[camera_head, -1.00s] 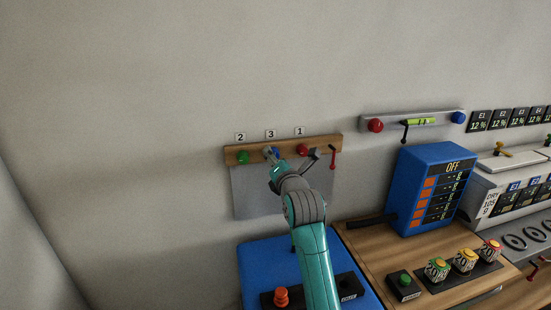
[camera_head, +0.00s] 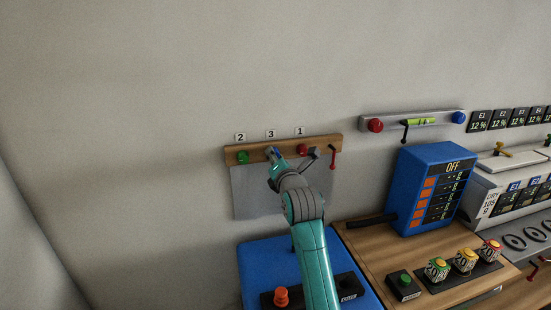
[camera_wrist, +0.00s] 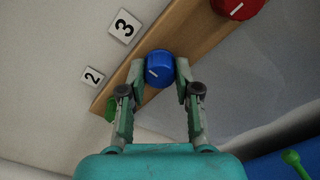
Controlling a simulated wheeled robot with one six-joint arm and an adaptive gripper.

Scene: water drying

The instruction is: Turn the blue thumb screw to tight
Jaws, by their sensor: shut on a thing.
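The blue thumb screw (camera_wrist: 160,67) is a ridged round knob with a white mark, on the wooden rail (camera_wrist: 197,30) below the label 3 (camera_wrist: 124,26). In the wrist view the white mark points to the knob's lower left. My gripper (camera_wrist: 160,78) is shut on the knob, one finger on each side. In the head view my gripper (camera_head: 275,157) reaches the rail from below, and only a little blue (camera_head: 281,153) shows beside it.
A green knob (camera_head: 243,157) under label 2 and a red knob (camera_head: 303,149) under label 1 flank it on the rail. A red lever (camera_head: 333,158) hangs at the rail's right end. A blue box (camera_head: 430,190) stands right of my arm.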

